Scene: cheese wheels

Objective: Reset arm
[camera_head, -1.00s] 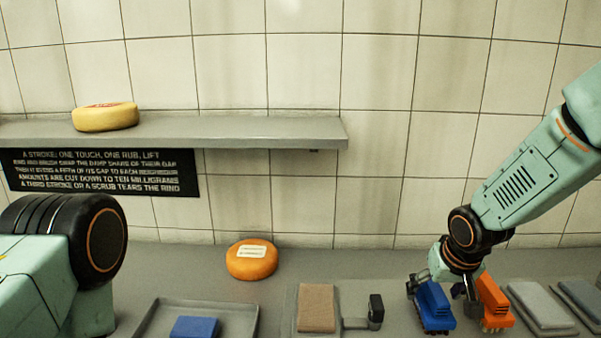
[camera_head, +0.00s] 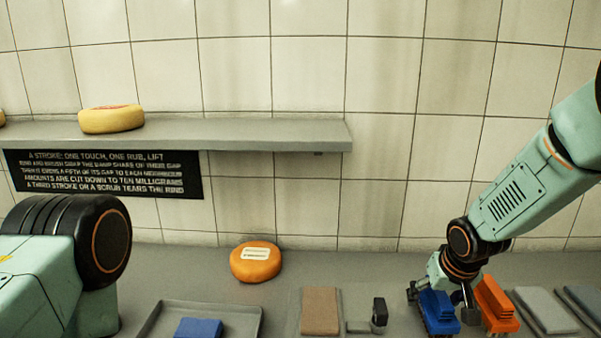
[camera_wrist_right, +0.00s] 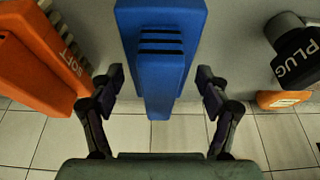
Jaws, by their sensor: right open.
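My right gripper (camera_head: 441,292) is open at the tool row on the right of the head view. Its two fingers stand on either side of a blue brush (camera_head: 438,314). In the right wrist view the blue brush (camera_wrist_right: 160,55) lies between the open fingers (camera_wrist_right: 159,90), with gaps on both sides, so they do not grip it. An orange brush (camera_head: 497,303), lettered SOFT in the right wrist view (camera_wrist_right: 40,60), stands beside it. My left arm shows only as a large link at the left edge of the head view; its gripper is outside the picture.
An orange cheese wheel (camera_head: 256,262) sits on the counter. A yellow wheel (camera_head: 111,118) rests on the shelf (camera_head: 250,133). A tray (camera_head: 246,317) with a blue block (camera_head: 198,328), a brown block (camera_head: 320,310), a black PLUG piece (camera_wrist_right: 298,52) and grey slabs (camera_head: 545,310) line the front.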

